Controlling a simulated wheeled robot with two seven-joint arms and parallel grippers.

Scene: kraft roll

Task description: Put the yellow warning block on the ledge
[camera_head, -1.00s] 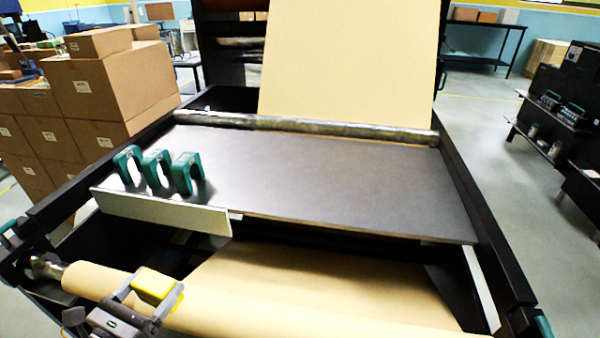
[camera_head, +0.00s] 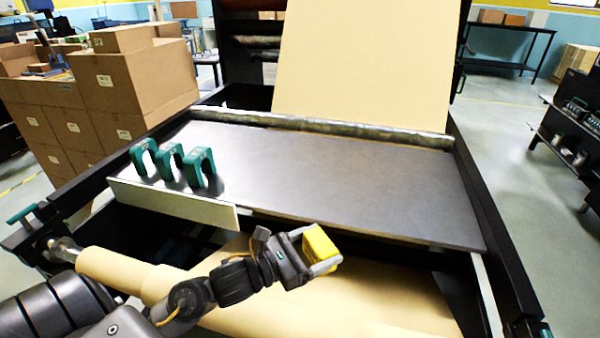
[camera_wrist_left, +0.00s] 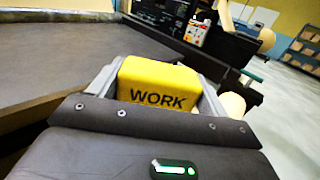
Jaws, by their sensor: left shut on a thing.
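The yellow warning block (camera_head: 321,249) is held between the fingers of my left gripper (camera_head: 318,250). In the head view it is above the kraft paper, just in front of the dark table's front edge. In the left wrist view the block (camera_wrist_left: 158,84) sits between both fingers, and the word "WORK" shows on its face. The ledge may be the pale strip (camera_head: 175,204) along the front left of the dark table, but I cannot tell for certain. My right gripper is not in view.
The dark flat table (camera_head: 330,185) is mostly clear. Three green clamp-like pieces (camera_head: 172,160) stand at its left. A kraft roll (camera_head: 118,272) lies in front. Stacked cardboard boxes (camera_head: 130,80) stand at the left, and a black side frame (camera_head: 490,225) runs along the right.

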